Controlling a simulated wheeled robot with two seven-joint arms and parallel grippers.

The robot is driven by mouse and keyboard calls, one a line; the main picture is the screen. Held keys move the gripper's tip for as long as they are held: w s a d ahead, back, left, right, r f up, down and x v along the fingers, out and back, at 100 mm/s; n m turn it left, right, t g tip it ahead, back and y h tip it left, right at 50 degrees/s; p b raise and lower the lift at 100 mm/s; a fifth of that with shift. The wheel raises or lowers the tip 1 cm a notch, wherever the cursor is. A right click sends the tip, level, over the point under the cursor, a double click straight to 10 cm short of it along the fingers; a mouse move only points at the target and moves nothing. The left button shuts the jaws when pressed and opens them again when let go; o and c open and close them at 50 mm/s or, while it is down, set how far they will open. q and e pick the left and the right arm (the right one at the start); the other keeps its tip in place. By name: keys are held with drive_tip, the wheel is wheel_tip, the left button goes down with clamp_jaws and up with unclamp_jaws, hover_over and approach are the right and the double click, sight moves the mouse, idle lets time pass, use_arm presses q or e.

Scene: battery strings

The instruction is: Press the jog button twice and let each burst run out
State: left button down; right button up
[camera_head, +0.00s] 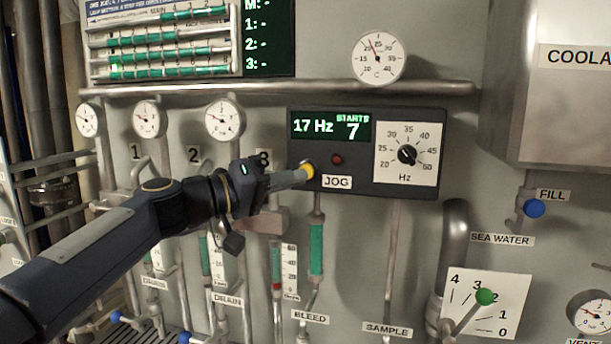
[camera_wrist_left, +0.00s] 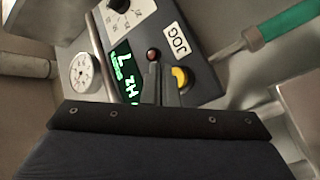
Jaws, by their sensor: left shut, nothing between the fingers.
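The yellow jog button (camera_head: 308,172) is on the lower left of a dark control box (camera_head: 350,191), left of the JOG label (camera_head: 337,182). My left gripper (camera_head: 304,174) is shut and empty, with its fingertips at the button in the head view; I cannot tell whether they press it. In the left wrist view the yellow button (camera_wrist_left: 181,78) shows just beside the fingertips (camera_wrist_left: 160,66). The green display (camera_head: 330,126) reads 17 Hz and STARTS 7. A dark red lamp (camera_head: 337,159) sits right of the button. My right gripper is not in view.
A Hz dial (camera_head: 407,155) is at the box's right. Round gauges (camera_head: 224,118) and a pipe (camera_head: 290,88) run above. Below are green-filled tubes (camera_head: 316,248), a BLEED label (camera_head: 310,317) and a green-knobbed lever (camera_head: 485,297). A blue FILL knob (camera_head: 534,208) is at right.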

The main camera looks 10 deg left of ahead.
use_arm(q)
drive_tip(key=s+b, duration=0.1)
drive_tip(key=s, duration=0.3)
idle(0.3)
drive_tip(key=s+a+f+g+y, duration=0.1)
drive_tip(key=s+f+g+y, duration=0.1)
drive_tip(key=s+f, duration=0.6)
drive_tip(key=s+a+f+n+g+y, duration=0.1)
drive_tip(key=s+f+y, duration=0.3)
drive_tip(key=s+f, duration=0.5)
drive_tip(key=s+a+f+g+y, duration=0.2)
drive_tip(key=s+f, duration=0.7)
drive_tip(key=f, duration=1.2)
drive_tip(key=shift+a+f+n+g+y, duration=0.15)
drive_tip(key=shift+a+n+g+y, duration=0.2)
drive_tip(key=shift+g+y, duration=0.7)
idle(0.6)
